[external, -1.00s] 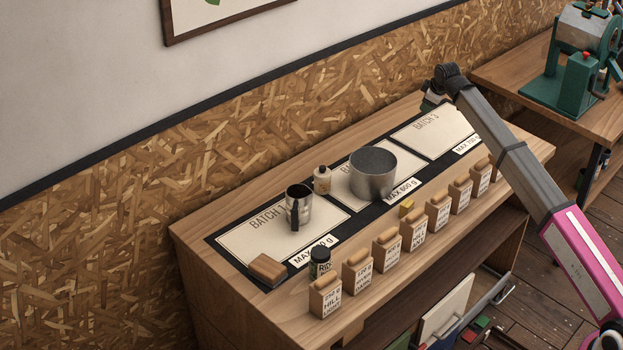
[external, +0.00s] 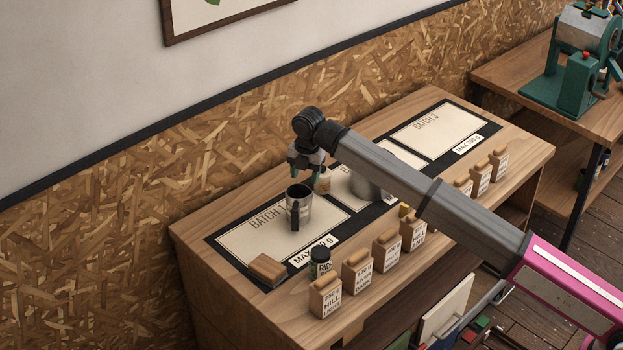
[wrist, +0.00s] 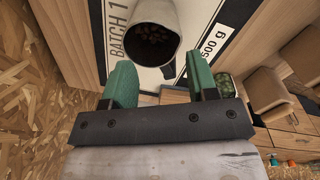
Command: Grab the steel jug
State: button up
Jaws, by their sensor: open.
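The steel jug (external: 305,212) stands upright on the BATCH 1 panel of the counter, its dark handle toward the external camera. In the wrist view the jug (wrist: 152,18) is at the top, with dark contents that look like beans inside. My gripper (external: 307,175) is open and empty, just above the jug's rim in the external view. In the wrist view its green fingers (wrist: 161,78) are spread apart, with the jug beyond their tips and not between them.
My arm partly hides a large steel pot (external: 365,187). A wooden block (external: 268,269), a dark jar (external: 319,262) and several labelled bean containers (external: 357,272) line the front. The BATCH 3 panel (external: 432,129) is clear.

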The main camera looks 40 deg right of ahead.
aim_at(292, 211)
jog(key=s+a+n, duration=0.1)
jog(key=a, duration=0.1)
jog(key=s+a, duration=0.1)
jog(key=a, duration=0.2)
jog(key=a+n, duration=0.1)
jog(key=a, duration=0.1)
jog(key=shift+s+a+r+n+g, duration=0.15)
jog(key=shift+s+a+n+g, duration=0.15)
jog(key=shift+s+g, duration=0.1)
jog(key=shift+s+a, duration=0.1)
jog(key=shift+a, duration=0.05)
notch_tip(292, 211, down, 5)
jog(key=shift+f, duration=0.15)
jog(key=shift+d+f, duration=0.25)
jog(key=shift+f, duration=1.15)
jog(key=shift+d+f, duration=0.2)
jog(key=shift+f, duration=1.2)
grip_shut()
